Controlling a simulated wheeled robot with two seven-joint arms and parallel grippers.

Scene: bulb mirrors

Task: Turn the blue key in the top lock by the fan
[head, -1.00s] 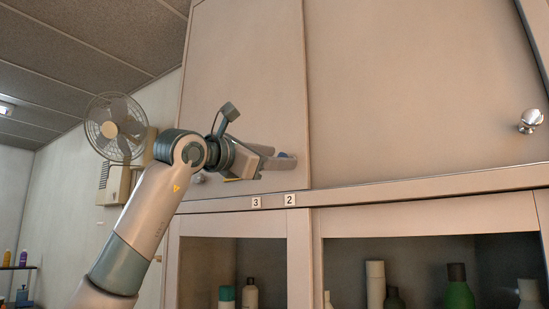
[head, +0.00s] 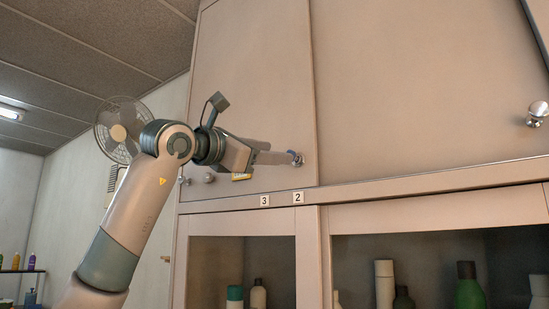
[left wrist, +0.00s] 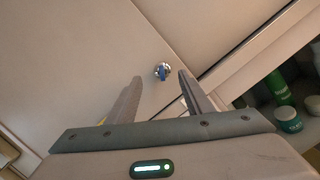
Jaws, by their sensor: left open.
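The blue key (head: 297,158) sits in a round silver lock on the tall upper cabinet door, near its lower right corner. In the left wrist view the blue key (left wrist: 162,73) shows ahead of the fingertips, between their lines. My left gripper (head: 280,157) is open and empty. It points at the lock from the left, and its fingers (left wrist: 157,76) appear just short of the key and not closed on it. The fan (head: 120,128) is on the wall at the left, behind my arm. My right gripper is not in view.
A round knob (head: 209,178) and a yellow item (head: 241,177) are low on the same door. Labels 3 (head: 264,200) and 2 (head: 298,198) mark the ledge below. Bottles (head: 384,284) stand behind the lower doors. Another knob (head: 537,113) is at the right.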

